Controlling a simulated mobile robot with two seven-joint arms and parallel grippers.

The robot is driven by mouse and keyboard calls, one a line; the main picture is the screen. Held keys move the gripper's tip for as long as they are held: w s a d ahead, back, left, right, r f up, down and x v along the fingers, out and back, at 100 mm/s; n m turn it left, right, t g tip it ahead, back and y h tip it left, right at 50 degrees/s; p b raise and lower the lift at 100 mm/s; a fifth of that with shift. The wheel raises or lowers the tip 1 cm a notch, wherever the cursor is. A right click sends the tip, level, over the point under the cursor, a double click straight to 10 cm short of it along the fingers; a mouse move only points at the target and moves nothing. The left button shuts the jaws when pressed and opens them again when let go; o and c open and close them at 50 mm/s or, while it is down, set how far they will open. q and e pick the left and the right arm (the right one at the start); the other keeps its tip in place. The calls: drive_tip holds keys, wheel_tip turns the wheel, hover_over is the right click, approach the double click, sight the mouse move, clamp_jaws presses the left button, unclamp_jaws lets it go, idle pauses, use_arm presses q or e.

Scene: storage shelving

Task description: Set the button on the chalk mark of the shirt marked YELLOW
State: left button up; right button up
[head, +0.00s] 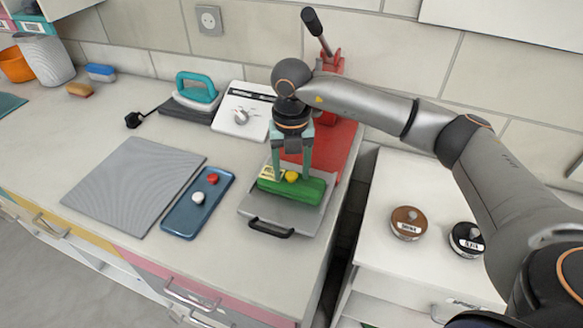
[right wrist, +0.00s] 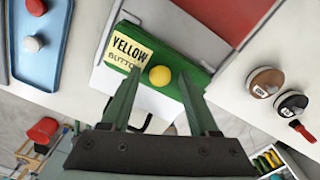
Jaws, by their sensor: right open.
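A folded green shirt (head: 308,191) lies on the grey plate (head: 262,210) of a press. Its cream label reads YELLOW BUTTON in the right wrist view (right wrist: 128,47). The round yellow button (head: 291,176) sits on the shirt beside the label; it also shows in the right wrist view (right wrist: 160,76). My right gripper (head: 292,170) points down over the shirt, its open fingers on either side of the button with gaps visible. No chalk mark shows; the button may cover it. My left gripper is out of view.
A blue tray (head: 183,222) left of the plate holds a red button (head: 213,178) and a white button (head: 198,198). A grey mat (head: 135,185) lies further left. The red press (head: 333,145) with a lever stands behind. Brown and black lidded pots (head: 408,223) stand right, across a gap.

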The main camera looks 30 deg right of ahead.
sight(291, 174)
drive_tip(key=shift+r, duration=0.1)
wheel_tip(291, 174, up, 12)
drive_tip(key=shift+b, duration=0.4)
drive_tip(key=shift+r, duration=0.1)
idle(1.1)
